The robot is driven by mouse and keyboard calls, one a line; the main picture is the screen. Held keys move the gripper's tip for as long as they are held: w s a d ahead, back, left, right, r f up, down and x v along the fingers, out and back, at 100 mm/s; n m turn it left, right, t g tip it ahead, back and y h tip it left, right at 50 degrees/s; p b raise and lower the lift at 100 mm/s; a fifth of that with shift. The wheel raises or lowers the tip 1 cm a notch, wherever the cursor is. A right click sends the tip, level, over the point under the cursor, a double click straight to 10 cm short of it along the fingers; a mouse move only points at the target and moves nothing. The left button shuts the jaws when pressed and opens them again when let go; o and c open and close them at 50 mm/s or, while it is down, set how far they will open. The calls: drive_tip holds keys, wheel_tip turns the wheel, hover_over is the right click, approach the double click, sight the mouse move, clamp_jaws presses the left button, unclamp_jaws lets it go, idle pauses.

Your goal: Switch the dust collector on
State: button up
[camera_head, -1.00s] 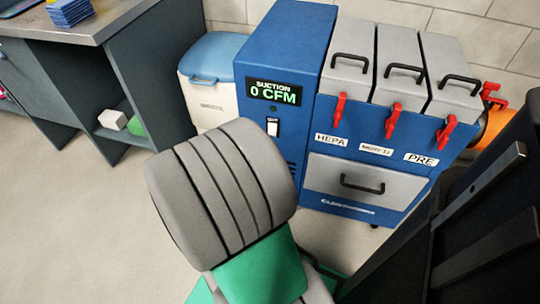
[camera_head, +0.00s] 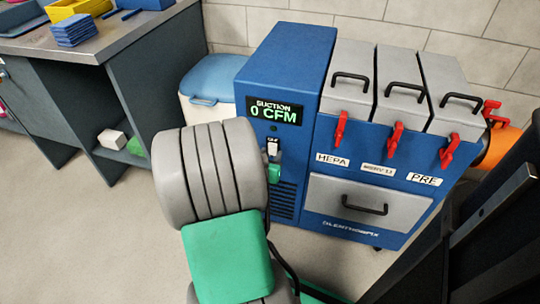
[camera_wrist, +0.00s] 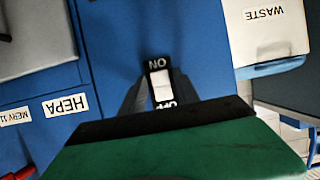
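The blue dust collector (camera_head: 290,75) stands against the wall. Its suction display (camera_head: 274,110) reads 0 CFM. Below that is the power switch (camera_head: 272,147), partly hidden by my gripper (camera_head: 274,172). In the wrist view the switch (camera_wrist: 162,88) appears upside down, with a white rocker between its ON and OFF labels; the OFF end is partly covered by my gripper's body. My gripper (camera_wrist: 160,93) faces the switch, with its dark fingers apart on either side of it. I cannot tell whether they touch it. Nothing is held.
Filter housings with black handles and red latches (camera_head: 396,138) are to the right, above a grey drawer (camera_head: 366,207). A white bin with a blue lid (camera_head: 212,80) stands left of the collector; its label reads WASTE in the wrist view. A workbench (camera_head: 100,40) is further left.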

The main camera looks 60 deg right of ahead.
clamp_jaws()
